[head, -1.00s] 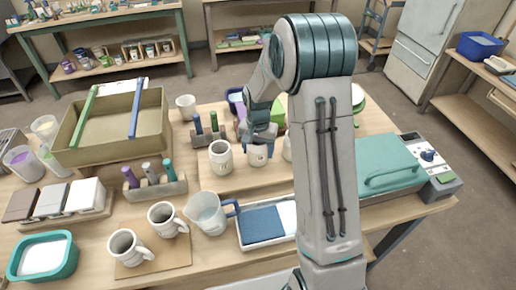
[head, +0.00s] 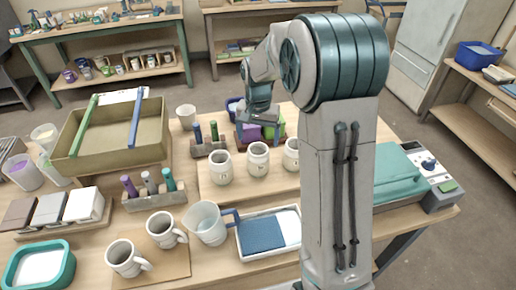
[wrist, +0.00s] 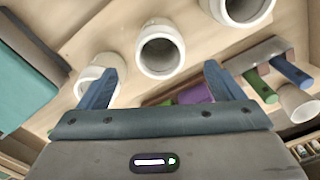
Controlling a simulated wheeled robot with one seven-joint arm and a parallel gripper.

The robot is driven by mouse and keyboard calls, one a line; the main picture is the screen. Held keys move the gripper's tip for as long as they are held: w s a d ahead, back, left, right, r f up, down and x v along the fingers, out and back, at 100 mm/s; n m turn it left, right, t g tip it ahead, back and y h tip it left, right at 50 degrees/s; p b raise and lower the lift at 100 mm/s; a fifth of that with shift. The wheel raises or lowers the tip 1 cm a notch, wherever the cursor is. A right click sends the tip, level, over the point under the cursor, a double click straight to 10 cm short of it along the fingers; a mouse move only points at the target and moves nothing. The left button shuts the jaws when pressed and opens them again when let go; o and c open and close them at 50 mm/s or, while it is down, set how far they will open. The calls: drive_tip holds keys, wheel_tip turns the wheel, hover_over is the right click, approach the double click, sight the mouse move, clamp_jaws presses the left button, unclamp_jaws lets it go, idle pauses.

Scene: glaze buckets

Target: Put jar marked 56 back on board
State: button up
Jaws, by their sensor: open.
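Three pale jars stand upright in a row on a wooden board (head: 232,192): a left jar (head: 221,168), a middle jar (head: 258,160) and a right jar (head: 291,155), partly hidden by my arm. Their dark marks are too small to read, so I cannot tell which is 56. My gripper (head: 260,124) is open and empty, above and behind the middle jar. In the wrist view my gripper (wrist: 160,85) has its fingers spread wide, with the middle jar's open mouth (wrist: 160,52) beyond them, apart from both fingers.
A holder with green and blue sticks (head: 209,149) and a purple block (head: 250,133) are near the jars. A clear jug (head: 207,224), white tray (head: 285,246) and two mugs (head: 165,231) are in front. A teal-lidded machine (head: 400,178) stands right.

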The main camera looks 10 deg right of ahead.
drive_tip(key=shift+r, duration=0.9)
drive_tip(key=s+r+n+t, duration=0.1)
drive_tip(key=s+r+n, duration=0.1)
drive_tip(key=s, duration=1)
drive_tip(key=s+r+n+t, duration=0.2)
drive_tip(key=s+r+n, duration=0.1)
drive_tip(key=s, duration=1)
drive_tip(key=shift+r+n, duration=0.3)
drive_tip(key=shift+r, duration=0.15)
drive_tip(key=shift+s, duration=0.1)
